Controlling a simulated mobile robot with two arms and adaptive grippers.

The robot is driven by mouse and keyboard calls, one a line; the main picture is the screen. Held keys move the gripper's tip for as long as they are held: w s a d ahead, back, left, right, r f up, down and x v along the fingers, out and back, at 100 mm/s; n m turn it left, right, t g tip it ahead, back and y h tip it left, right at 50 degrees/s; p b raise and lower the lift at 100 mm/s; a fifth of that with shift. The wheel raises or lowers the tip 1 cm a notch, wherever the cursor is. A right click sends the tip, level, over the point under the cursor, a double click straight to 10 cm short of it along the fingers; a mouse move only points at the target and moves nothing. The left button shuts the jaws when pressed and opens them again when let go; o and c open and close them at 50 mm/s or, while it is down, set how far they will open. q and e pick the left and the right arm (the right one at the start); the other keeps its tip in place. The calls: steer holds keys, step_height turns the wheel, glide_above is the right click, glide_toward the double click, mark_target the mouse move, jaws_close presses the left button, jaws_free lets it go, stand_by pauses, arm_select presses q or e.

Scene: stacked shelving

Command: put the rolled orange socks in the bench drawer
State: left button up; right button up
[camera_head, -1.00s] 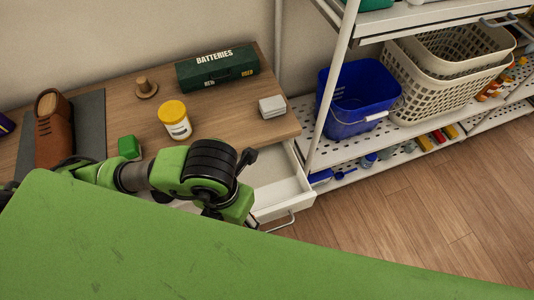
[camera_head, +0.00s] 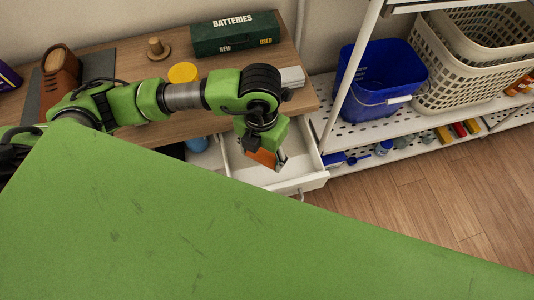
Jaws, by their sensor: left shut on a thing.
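My left gripper (camera_head: 272,162) is shut on the rolled orange socks (camera_head: 262,157), over the open bench drawer (camera_head: 304,180). The socks show as a small orange patch, partly hidden by the gripper. The drawer is white and pulled out from under the wooden bench (camera_head: 208,66). Part of its inside shows as a bare pale floor; the left part is hidden behind my arm. I cannot tell whether the socks touch the drawer floor. My right gripper is not in view.
A shelf rack with a blue bucket (camera_head: 382,80) and pale baskets (camera_head: 455,75) stands close right of the drawer.

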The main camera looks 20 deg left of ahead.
mark_target(267, 155)
arm_select(q)
steer(key=w+f, duration=0.3)
steer(key=shift+d+f, duration=0.1)
steer(key=shift+f, duration=0.05)
step_height(267, 155, down, 2)
steer(key=shift+f+p, duration=0.1)
steer(key=shift+p, duration=0.55)
steer(key=shift+f, duration=0.5)
steer(key=shift+f, duration=0.1)
steer(key=o, duration=0.9)
